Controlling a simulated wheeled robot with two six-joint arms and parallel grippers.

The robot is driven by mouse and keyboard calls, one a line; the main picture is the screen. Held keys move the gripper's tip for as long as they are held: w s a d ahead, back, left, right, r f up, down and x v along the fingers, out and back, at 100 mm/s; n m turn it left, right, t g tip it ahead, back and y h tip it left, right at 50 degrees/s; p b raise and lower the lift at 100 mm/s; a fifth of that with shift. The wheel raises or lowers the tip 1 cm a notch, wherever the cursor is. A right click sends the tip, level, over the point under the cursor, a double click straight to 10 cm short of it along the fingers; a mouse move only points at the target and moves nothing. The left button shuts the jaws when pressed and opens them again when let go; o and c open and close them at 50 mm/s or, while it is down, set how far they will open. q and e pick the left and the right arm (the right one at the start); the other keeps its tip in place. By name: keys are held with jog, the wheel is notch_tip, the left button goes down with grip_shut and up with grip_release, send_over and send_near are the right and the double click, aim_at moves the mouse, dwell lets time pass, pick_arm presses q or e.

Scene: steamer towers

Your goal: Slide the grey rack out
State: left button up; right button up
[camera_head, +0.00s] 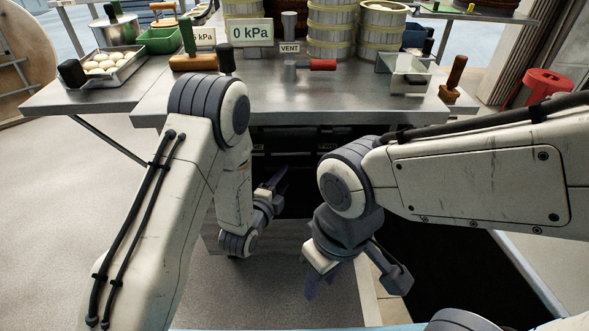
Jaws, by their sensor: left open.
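My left gripper (274,190) is open and reaches down in front of the dark opening under the steel table (390,104). Its upper finger points up and to the right, toward the opening. My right gripper (352,284) is lower and nearer, pointing down with its two fingers apart and nothing seen between them. Dark horizontal bars (290,140) show inside the opening. I cannot tell whether they belong to the grey rack, since my arms and the shadow hide much of that space. I see no contact between either gripper and a rack.
On the table stand bamboo steamer towers (331,30), a "0 kPa" sign (251,32), a red-handled valve (318,65) and a tray of buns (103,67). A pale grey panel (288,232) lies below my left gripper. A red stool (545,85) stands at the right.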

pick_arm(q)
jog(key=b+x, duration=0.1)
jog(key=x, duration=0.8)
jog(key=shift+w, duration=0.25)
jog(key=shift+d, duration=0.15)
grip_shut()
dwell(0.9)
